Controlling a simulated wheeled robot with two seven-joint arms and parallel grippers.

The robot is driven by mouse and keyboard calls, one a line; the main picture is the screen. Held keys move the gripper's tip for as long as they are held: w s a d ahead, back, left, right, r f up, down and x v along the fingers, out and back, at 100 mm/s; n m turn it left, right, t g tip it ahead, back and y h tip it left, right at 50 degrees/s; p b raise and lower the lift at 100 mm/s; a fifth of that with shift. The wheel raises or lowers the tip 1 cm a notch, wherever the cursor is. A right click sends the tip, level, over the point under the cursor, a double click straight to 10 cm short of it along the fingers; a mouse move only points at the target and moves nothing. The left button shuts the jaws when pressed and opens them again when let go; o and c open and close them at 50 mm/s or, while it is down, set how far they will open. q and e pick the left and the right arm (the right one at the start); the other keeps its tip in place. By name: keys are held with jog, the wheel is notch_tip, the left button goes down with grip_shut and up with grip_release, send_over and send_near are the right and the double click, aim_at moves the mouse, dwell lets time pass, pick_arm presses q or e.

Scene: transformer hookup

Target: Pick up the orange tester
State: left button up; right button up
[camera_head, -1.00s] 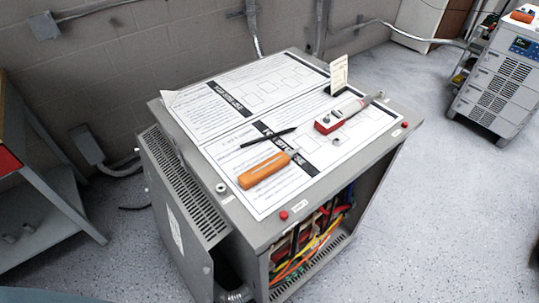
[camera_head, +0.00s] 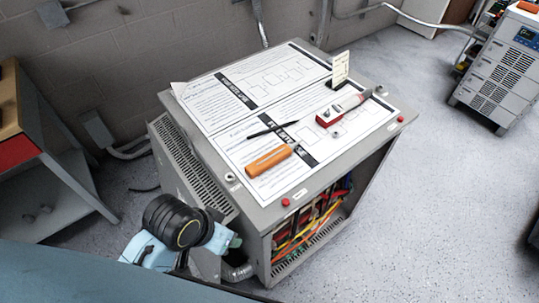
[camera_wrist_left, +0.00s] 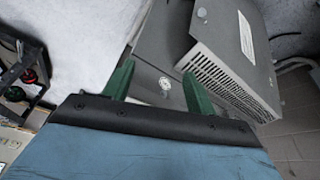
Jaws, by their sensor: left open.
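The orange tester (camera_head: 268,162) lies on a white printed sheet on top of the grey transformer cabinet (camera_head: 256,213), near its front left. It does not show in the left wrist view. My left gripper (camera_head: 235,242) is at the lower left of the head view, in front of the cabinet's left side and apart from the tester. In the left wrist view its two green fingers (camera_wrist_left: 158,82) are spread with nothing between them. The cabinet's vented grey side (camera_wrist_left: 232,82) is beyond the fingers. My right gripper is in neither view.
A black pen-like tool (camera_head: 273,130) lies just behind the tester. A red and grey device (camera_head: 330,117) and a small upright card (camera_head: 340,69) are farther right on the top. Coloured wires (camera_head: 300,232) fill the cabinet's open front. A workbench (camera_head: 30,165) stands at left.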

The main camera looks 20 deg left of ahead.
pick_arm(q)
jog(key=w+d+r+m, duration=0.1)
jog(key=w+d, duration=0.1)
jog(key=w+d+r+h, duration=0.1)
jog(key=w+d+r, duration=0.1)
jog(key=d, duration=0.1)
jog(key=w+d+r+m+h, duration=0.1)
jog(key=w+d+r, duration=0.1)
jog(key=shift+d+r+m+g, duration=0.1)
jog(key=shift+d+m+g, duration=0.1)
jog(key=shift+m+g, duration=0.1)
jog(key=w+d+r, duration=0.1)
jog(key=w+d+m+g, duration=0.1)
jog(key=w, duration=0.1)
jog(key=w+d+r+m, duration=0.1)
jog(key=w, duration=0.1)
jog(key=shift+r, duration=0.3)
jog(key=w+a+r+g+y, duration=0.1)
jog(key=w+a+r+y, duration=0.1)
jog(key=w+r, duration=0.25)
jog(key=g+y, duration=0.1)
jog(key=y, duration=0.1)
send_near(265, 160)
notch_tip(265, 160, down, 9)
jog(key=shift+a+f+b, duration=0.1)
jog(key=shift+b, duration=0.6)
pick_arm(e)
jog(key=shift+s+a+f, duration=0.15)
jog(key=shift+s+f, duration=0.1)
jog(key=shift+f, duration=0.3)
